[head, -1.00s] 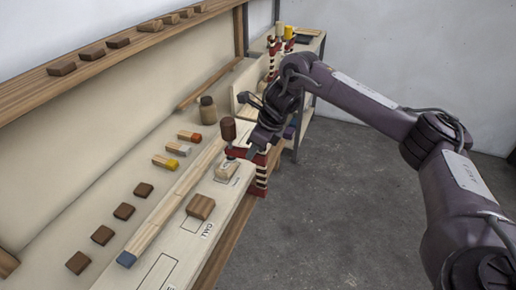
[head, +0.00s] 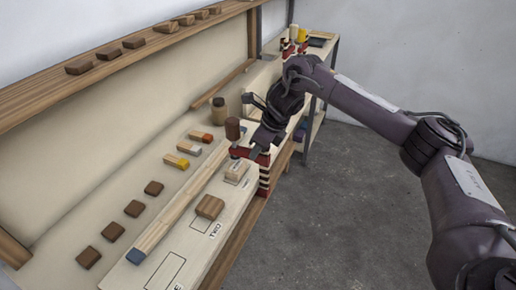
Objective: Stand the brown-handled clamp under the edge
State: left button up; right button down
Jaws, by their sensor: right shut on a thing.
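The brown-handled clamp (head: 265,174) has a red and cream striped body at the outer edge of the bench top (head: 195,252). Its brown handle (head: 232,127) stands upright above the board, near a small pale block (head: 237,171). My right gripper (head: 262,143) is shut on the clamp near its upper arm, and partly hides it. I cannot tell whether the clamp touches the block or the underside of the edge. My left gripper is not in view.
A wooden block (head: 210,207) sits by the mark "TWO", with an empty outlined spot nearer. A long blue-ended strip (head: 170,220) runs along the bench. Small brown blocks, coloured-end pieces and a jar (head: 219,110) lie behind it. More clamps (head: 290,48) stand at the far end. Floor on the right is clear.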

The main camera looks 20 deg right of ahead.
jog(key=shift+r, duration=0.1)
jog(key=c, duration=1.2)
grip_release()
